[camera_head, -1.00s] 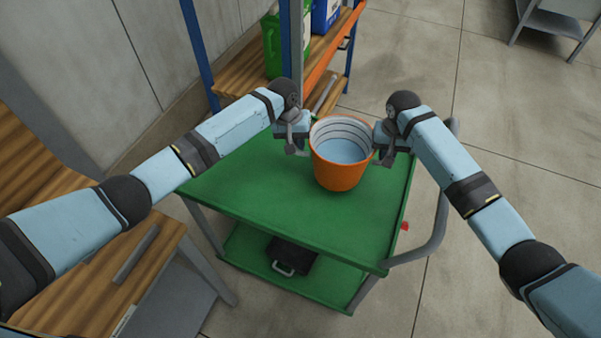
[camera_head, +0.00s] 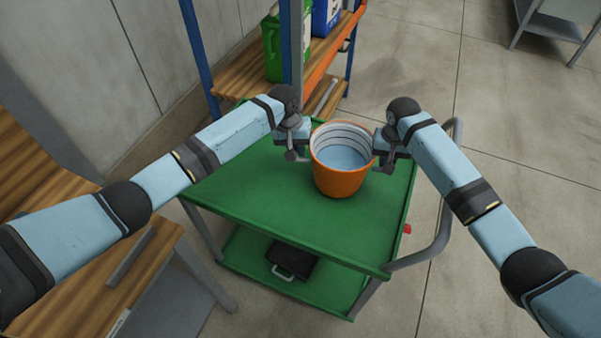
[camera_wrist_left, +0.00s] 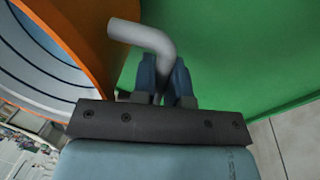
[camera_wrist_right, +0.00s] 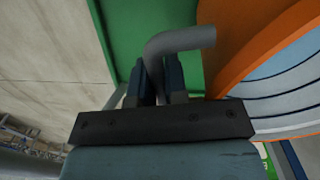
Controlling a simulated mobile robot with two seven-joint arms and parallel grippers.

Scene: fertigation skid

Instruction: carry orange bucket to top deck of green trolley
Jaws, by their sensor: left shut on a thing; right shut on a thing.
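The orange bucket (camera_head: 338,183), upright, has a pale ringed inside with light blue at its bottom. It is over the far part of the top deck of the green trolley (camera_head: 290,215); I cannot tell whether its base touches the deck. My left gripper (camera_head: 296,152) is at the bucket's left side, shut on a bent grey handle (camera_wrist_left: 140,35) beside the orange wall. My right gripper (camera_head: 386,160) is at the right side, shut on the matching grey handle (camera_wrist_right: 180,40). The fingers are partly hidden in the head view.
A black case (camera_head: 292,262) lies on the trolley's lower deck. A wooden bench (camera_head: 125,265) stands at left. Shelving with a green container (camera_head: 275,50) and a blue one (camera_head: 322,15) stands behind. The near part of the top deck is clear.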

